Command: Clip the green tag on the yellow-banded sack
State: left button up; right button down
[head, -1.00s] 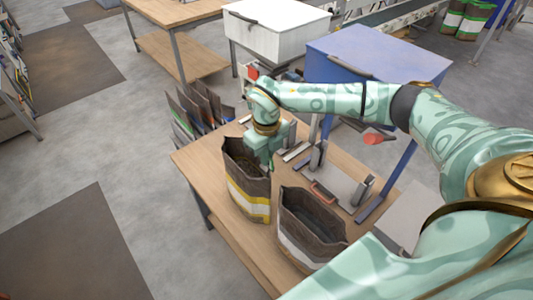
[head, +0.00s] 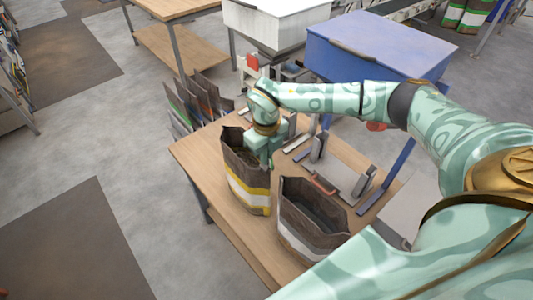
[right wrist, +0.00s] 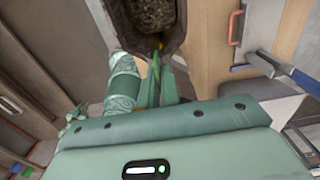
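The yellow-banded sack (head: 247,190) stands open and upright on the wooden table. My right gripper (head: 264,158) is at its right rim in the head view; the fingertips are hidden there. In the right wrist view the right gripper (right wrist: 158,72) has its fingers close together at the rim of the yellow-banded sack (right wrist: 180,38), whose pellets show. A thin brighter green sliver between the fingertips looks like the green tag (right wrist: 155,62); most of it is hidden. I cannot tell whether it grips the rim. My left gripper is not in view.
A white-banded sack (head: 312,218) stands open just right of the yellow-banded one. Clamp-like fixtures (head: 340,180) lie on the table (head: 235,230) behind it. Dark folders (head: 192,103) stand at the back left. A blue bin (head: 375,50) and a white bin (head: 275,28) stand behind.

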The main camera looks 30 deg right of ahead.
jog(key=shift+s+a+f, duration=0.1)
jog(key=shift+s+f, duration=0.2)
jog(key=shift+f, duration=0.15)
dwell(0.5)
jog(key=c, duration=1.5)
grip_release()
jog(key=shift+w, duration=0.15)
jog(key=shift+c, duration=0.2)
jog(key=shift+w+r, duration=0.1)
jog(key=shift+r, duration=0.25)
notch_tip(320, 180, up, 16)
jog(key=b, duration=0.1)
jog(key=shift+f, duration=0.15)
